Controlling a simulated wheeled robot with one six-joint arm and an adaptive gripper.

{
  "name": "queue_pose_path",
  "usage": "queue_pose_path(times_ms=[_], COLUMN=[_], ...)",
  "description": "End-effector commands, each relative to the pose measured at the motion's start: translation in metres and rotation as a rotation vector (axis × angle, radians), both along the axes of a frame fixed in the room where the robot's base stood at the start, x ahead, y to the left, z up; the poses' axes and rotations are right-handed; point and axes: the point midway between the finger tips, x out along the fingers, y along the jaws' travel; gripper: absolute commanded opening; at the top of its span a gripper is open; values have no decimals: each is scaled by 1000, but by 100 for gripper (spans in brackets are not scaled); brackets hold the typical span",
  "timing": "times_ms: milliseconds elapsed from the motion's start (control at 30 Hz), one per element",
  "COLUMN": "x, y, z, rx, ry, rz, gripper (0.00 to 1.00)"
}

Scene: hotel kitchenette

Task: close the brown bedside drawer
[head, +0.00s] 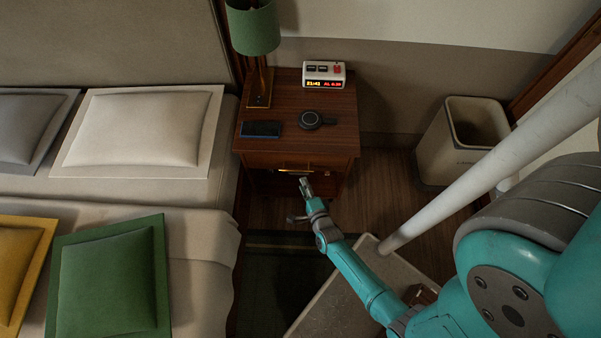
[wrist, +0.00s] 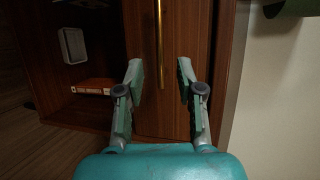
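The brown bedside table (head: 335,112) stands right of the bed. Its drawer front (head: 322,168) has a thin brass handle (head: 297,171). The wrist view is turned sideways, so the drawer front (wrist: 180,25) and the handle (wrist: 160,45) run upright there. A dark line shows along one edge of the front; I cannot tell how far the drawer stands out. My gripper (head: 304,184) is in front of the drawer, near the handle. In the wrist view my gripper (wrist: 160,80) is open and empty, its fingers apart on either side of the handle's line. Contact with the front is not clear.
On the table top are a green lamp (head: 253,30), a clock (head: 324,74), a round black charger (head: 312,119) and a phone (head: 262,129). Below the drawer an open compartment holds a book (wrist: 92,87) and a white box (wrist: 73,45). A bin (head: 458,140) stands right.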

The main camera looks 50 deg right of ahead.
Motion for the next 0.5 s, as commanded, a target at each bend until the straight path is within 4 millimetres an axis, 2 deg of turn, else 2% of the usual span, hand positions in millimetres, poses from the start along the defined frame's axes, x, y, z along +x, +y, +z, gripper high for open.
queue_pose_path(times_ms=[33,200,500], x=[-8,-22,-28], y=[4,12,15], z=[1,5,7], rx=[1,1,0], ry=[0,-1,-1], rz=[0,1,0], gripper=[37,37,37])
